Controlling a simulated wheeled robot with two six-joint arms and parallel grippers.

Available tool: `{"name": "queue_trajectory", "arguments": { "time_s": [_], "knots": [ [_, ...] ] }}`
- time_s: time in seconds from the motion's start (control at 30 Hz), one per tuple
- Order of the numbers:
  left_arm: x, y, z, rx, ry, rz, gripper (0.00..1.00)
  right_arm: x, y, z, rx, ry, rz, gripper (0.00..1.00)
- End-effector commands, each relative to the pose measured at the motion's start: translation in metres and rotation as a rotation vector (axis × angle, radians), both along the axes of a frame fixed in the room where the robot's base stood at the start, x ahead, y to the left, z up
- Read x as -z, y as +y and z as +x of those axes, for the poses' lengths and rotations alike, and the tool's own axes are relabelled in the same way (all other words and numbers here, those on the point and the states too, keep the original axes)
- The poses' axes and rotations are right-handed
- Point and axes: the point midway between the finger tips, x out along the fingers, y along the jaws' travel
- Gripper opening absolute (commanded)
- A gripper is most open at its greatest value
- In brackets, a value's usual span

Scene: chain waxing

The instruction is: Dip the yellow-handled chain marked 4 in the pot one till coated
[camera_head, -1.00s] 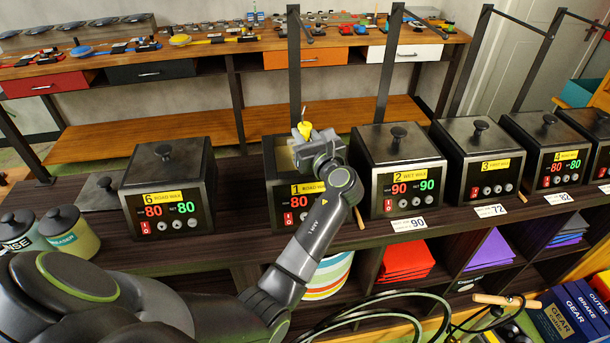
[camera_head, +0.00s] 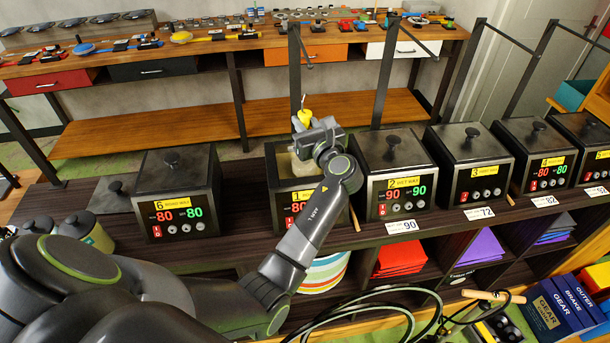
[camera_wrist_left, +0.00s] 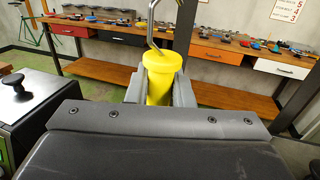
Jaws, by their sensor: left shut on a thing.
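The yellow handle (camera_head: 304,116) with a metal hook on top stands upright in my left gripper (camera_head: 304,125). The left wrist view shows the yellow handle (camera_wrist_left: 163,80) between the two grey fingers, which are shut on it. My left gripper is over pot one (camera_head: 299,200), labelled "1 ROAD WAX", whose top is open and shows a pale inside. The chain below the handle is hidden behind the gripper and the pot, and I cannot see the mark 4. My right gripper is not in view.
Pot 6 (camera_head: 178,195) stands to the left and pot 2 (camera_head: 393,178) close to the right, both with lids. More lidded pots, such as pot 3 (camera_head: 470,170), continue right. A wooden bench (camera_head: 180,48) with parts lies behind. Metal posts rise behind the pots.

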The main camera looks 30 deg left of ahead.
Motion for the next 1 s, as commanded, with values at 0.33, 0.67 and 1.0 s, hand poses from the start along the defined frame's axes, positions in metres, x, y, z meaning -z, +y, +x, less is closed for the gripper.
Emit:
{"name": "queue_trajectory", "arguments": {
  "time_s": [0.33,0.67,1.0],
  "knots": [
    [-0.029,0.0,0.0,0.0,-0.004,0.001,0.0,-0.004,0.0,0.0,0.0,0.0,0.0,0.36],
    [-0.053,0.0,0.0,0.0,-0.004,0.002,0.0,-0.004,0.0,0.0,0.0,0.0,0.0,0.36],
    [-0.055,0.0,0.0,0.0,-0.003,0.002,0.0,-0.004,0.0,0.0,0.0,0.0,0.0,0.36]
  ]
}}
